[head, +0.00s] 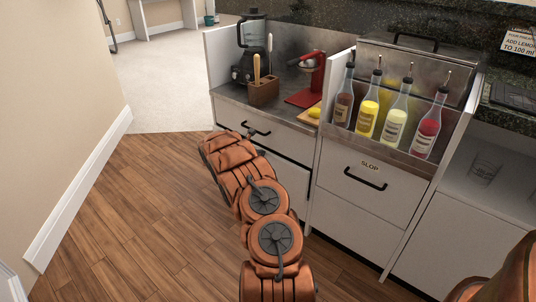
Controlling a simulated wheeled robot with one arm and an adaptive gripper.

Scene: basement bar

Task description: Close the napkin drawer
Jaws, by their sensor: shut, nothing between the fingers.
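A white drawer front (290,144) with a black bar handle (257,128) sits under the left steel counter. No napkin label is readable on it, and my orange arm covers its lower left part. It looks close to flush with the cabinet, but I cannot tell whether a small gap remains. A second white front (291,181) lies below it, partly behind my arm. My arm reaches forward from the bottom of the head view to the left end of this cabinet. My gripper cannot be made out beyond the arm links.
A blender (253,45), a wooden utensil holder (263,92) and a red stand (305,96) are on the counter. Wooden floor (125,210) is clear to the left, up to a wall.

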